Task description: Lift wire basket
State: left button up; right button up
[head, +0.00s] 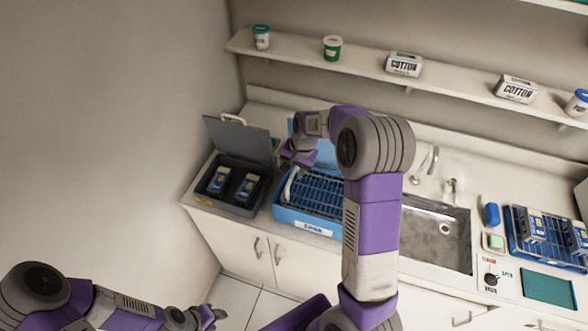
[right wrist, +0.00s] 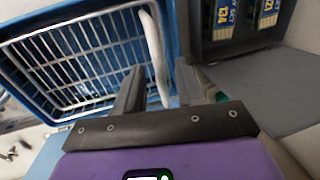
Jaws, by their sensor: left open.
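The wire basket (head: 318,190) sits in a blue tub (head: 305,222) on the counter. Its grid fills the upper left of the right wrist view (right wrist: 75,62). A white curved handle (head: 290,186) stands at the basket's left side; it also shows in the right wrist view (right wrist: 154,50). My right gripper (right wrist: 160,72) is open, its fingers on either side of the handle with gaps showing. In the head view, my right arm hides part of the basket. My left gripper (head: 214,317) is open and empty at the bottom, away from the counter.
An open grey case (head: 236,208) with two blue-labelled boxes stands close left of the tub. A steel sink (head: 438,235) and faucet lie to the right. A blue rack (head: 520,245) is farther right. A shelf (head: 300,57) with jars and cotton boxes runs above.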

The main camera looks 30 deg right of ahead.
jog(key=shift+f, duration=0.1)
notch_tip(320, 180, up, 8)
jog(key=s+d, duration=0.1)
jog(key=shift+f, duration=0.2)
jog(key=shift+s+f, duration=0.1)
dwell(0.5)
